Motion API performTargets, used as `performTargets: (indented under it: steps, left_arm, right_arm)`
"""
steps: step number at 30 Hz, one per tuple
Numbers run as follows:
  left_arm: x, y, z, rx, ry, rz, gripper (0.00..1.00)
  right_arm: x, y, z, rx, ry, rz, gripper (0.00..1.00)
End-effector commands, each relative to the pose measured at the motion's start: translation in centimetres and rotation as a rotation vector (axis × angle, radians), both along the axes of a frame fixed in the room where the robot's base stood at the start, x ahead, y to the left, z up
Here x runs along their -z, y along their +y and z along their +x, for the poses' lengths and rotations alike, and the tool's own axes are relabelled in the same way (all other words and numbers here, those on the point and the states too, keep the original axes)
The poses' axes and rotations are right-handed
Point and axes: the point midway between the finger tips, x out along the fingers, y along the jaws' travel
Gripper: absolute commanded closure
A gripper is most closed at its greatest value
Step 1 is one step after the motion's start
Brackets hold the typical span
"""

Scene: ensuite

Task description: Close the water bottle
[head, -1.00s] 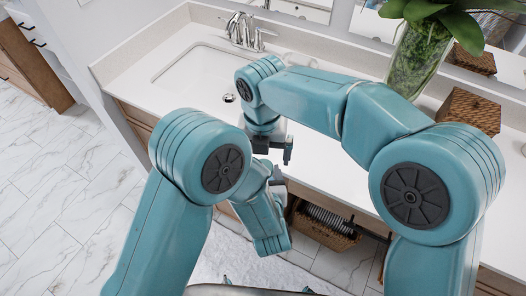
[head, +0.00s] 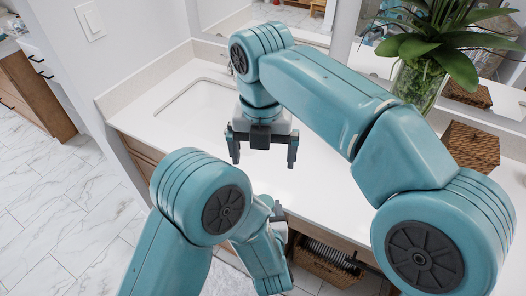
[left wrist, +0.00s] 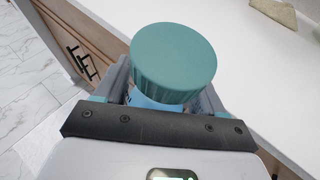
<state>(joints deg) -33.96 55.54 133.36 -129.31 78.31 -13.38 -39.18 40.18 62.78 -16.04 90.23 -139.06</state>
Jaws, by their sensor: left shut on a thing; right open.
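A water bottle with a blue body (left wrist: 155,101) stands between the fingers of my left gripper (left wrist: 163,95) in the left wrist view. A round teal cap (left wrist: 174,52) sits on top of it and hides most of the bottle; I cannot tell how tightly it is on. My left gripper is shut on the bottle. In the head view the left gripper (head: 277,212) is mostly hidden behind my left arm, and the bottle cannot be made out. My right gripper (head: 263,157) is open and empty, pointing down over the counter, above and apart from the left gripper.
The white counter (head: 330,200) has a sink (head: 195,105) at the left, mostly clear around it. A glass vase with a plant (head: 417,85) and a wicker box (head: 470,150) stand at the right. A basket (head: 325,262) is under the counter.

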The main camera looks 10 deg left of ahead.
Motion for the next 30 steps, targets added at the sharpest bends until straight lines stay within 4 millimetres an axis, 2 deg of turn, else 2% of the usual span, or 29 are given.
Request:
performTargets:
  steps: [14,17,20,23,25,28,30]
  left_arm:
    - [-0.1,0.0,0.0,0.000,-0.002,-0.001,1.00]
    - [-0.1,0.0,0.0,0.000,-0.002,-0.001,1.00]
    - [-0.1,0.0,0.0,0.000,-0.002,-0.001,1.00]
    - [-0.1,0.0,0.0,0.000,-0.002,-0.001,1.00]
    - [-0.1,0.0,0.0,0.000,-0.002,-0.001,1.00]
    - [-0.1,0.0,0.0,0.000,-0.002,-0.001,1.00]
    - [-0.1,0.0,0.0,0.000,-0.002,-0.001,1.00]
  right_arm:
    - [0.0,0.0,0.0,0.000,0.000,0.000,0.00]
    - [0.7,-0.3,0.2,0.030,0.007,-0.001,0.00]
    - [3.3,-1.5,0.8,0.153,0.032,-0.004,0.00]
    - [8.2,-4.0,1.2,0.394,0.080,-0.010,0.00]
    - [12.4,-6.3,0.9,0.614,0.122,-0.020,0.00]
    - [18.3,-9.7,-0.8,0.950,0.189,-0.041,0.00]
    - [20.9,-11.3,-3.8,1.147,0.282,-0.065,0.00]
